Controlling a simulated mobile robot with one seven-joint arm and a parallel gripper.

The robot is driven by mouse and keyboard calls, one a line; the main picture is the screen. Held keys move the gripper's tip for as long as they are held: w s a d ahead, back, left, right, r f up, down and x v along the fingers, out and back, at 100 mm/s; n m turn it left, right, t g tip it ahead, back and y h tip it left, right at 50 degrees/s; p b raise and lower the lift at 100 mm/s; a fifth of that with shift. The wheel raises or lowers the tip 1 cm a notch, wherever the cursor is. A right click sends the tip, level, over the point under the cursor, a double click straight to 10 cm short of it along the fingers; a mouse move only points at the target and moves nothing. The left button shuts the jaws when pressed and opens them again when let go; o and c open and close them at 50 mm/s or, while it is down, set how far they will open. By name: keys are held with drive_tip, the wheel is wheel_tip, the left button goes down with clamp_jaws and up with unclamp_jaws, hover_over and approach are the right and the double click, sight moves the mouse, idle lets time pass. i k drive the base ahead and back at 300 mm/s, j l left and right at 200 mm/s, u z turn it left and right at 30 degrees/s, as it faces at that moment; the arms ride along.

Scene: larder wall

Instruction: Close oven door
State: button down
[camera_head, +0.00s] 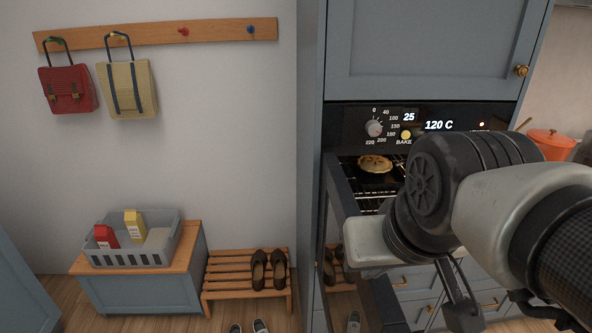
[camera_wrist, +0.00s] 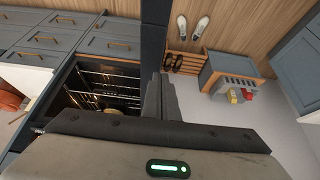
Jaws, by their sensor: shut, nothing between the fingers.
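The oven (camera_head: 418,115) is built into a tall blue-grey cabinet, and its lit display reads 120 C. Its dark door (camera_head: 345,190) stands open, swung out from the left side of the oven, its glossy outer face to the left. A pie (camera_head: 375,164) sits on a rack in the cavity. In the wrist view the door (camera_wrist: 155,35) runs as a dark upright bar, with the open cavity (camera_wrist: 105,85) to its left. My gripper (camera_wrist: 160,92) is shut and empty, its fingers close by the door; I cannot tell whether they touch. My arm hides part of the oven in the head view.
A slatted shoe rack (camera_head: 225,272) with dark shoes stands left of the cabinet, with more shoes (camera_wrist: 183,25) on the floor. A bench (camera_head: 140,290) carries a grey crate (camera_head: 145,259) with cartons. Bags hang from a peg rail (camera_head: 155,32). An orange pot (camera_head: 552,143) is at right.

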sight(353, 303)
drive_tip(key=k, duration=0.6)
drive_tip(key=k+l, duration=0.15)
drive_tip(key=l, duration=0.15)
drive_tip(key=k+l+u, duration=0.1)
drive_tip(key=l, duration=0.2)
drive_tip(key=k+l, duration=0.2)
drive_tip(key=i+l, duration=0.1)
drive_tip(key=i, duration=0.4)
